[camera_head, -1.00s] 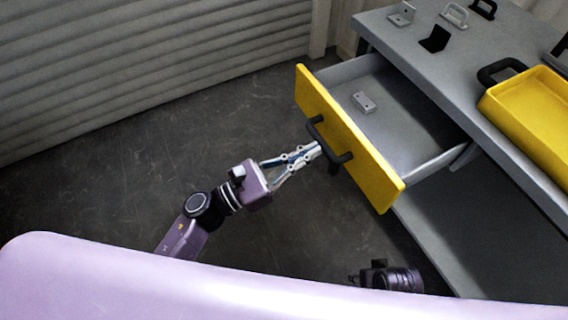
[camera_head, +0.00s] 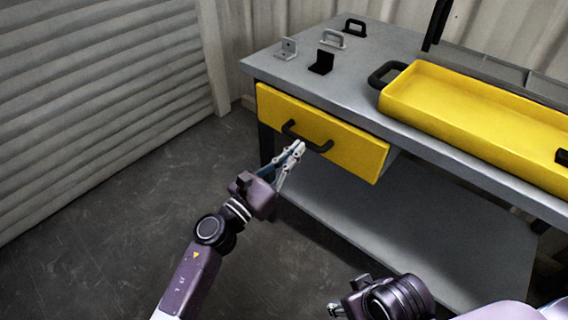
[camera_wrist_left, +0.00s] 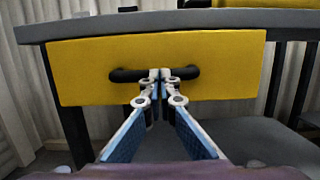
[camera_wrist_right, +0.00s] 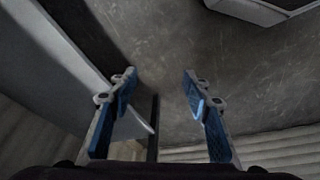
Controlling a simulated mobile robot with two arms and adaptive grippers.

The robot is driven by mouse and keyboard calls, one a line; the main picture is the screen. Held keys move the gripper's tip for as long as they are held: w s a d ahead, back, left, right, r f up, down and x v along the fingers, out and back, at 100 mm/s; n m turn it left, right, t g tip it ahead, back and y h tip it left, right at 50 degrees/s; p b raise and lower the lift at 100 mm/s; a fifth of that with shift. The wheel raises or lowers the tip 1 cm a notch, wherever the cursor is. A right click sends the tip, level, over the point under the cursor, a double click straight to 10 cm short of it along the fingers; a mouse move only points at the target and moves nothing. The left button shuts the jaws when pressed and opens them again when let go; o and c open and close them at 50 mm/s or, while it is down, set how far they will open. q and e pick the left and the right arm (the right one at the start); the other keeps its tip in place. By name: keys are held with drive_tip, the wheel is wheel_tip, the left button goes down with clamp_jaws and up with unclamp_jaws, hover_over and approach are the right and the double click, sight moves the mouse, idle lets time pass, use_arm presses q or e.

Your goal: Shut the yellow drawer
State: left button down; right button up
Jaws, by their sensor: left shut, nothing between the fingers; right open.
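The yellow drawer (camera_head: 340,147) sits under the grey tabletop, its front close to the table's edge and its inside hidden. A grey side shows behind its right end; I cannot tell if a small gap is left. Its black bar handle (camera_head: 318,146) is on the front. My left gripper (camera_head: 298,148) is shut and empty, its fingertips at the handle's middle. In the left wrist view the tips (camera_wrist_left: 161,74) overlap the handle on the drawer front (camera_wrist_left: 90,72); contact is hard to tell. My right gripper (camera_wrist_right: 160,88) is open and empty, low and away from the drawer.
A yellow tray (camera_head: 470,108) with a black handle stands on the grey tabletop (camera_head: 350,92), near several small brackets and handles. A lower grey shelf (camera_head: 400,215) is below. The floor (camera_head: 110,210) to the left is clear.

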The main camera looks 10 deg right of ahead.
use_arm(q)
drive_tip(key=shift+w+d+r, duration=0.2)
drive_tip(key=shift+w+d, duration=0.2)
drive_tip(key=shift+d, duration=0.15)
use_arm(e)
drive_tip(key=shift+t, duration=0.9)
drive_tip(key=w, duration=0.1)
drive_tip(key=w+a, duration=0.1)
drive_tip(key=w+r, duration=0.1)
drive_tip(key=w, duration=0.1)
drive_tip(key=shift+a+r, duration=0.1)
drive_tip(key=shift+a, duration=0.1)
use_arm(q)
drive_tip(key=shift+r, duration=0.1)
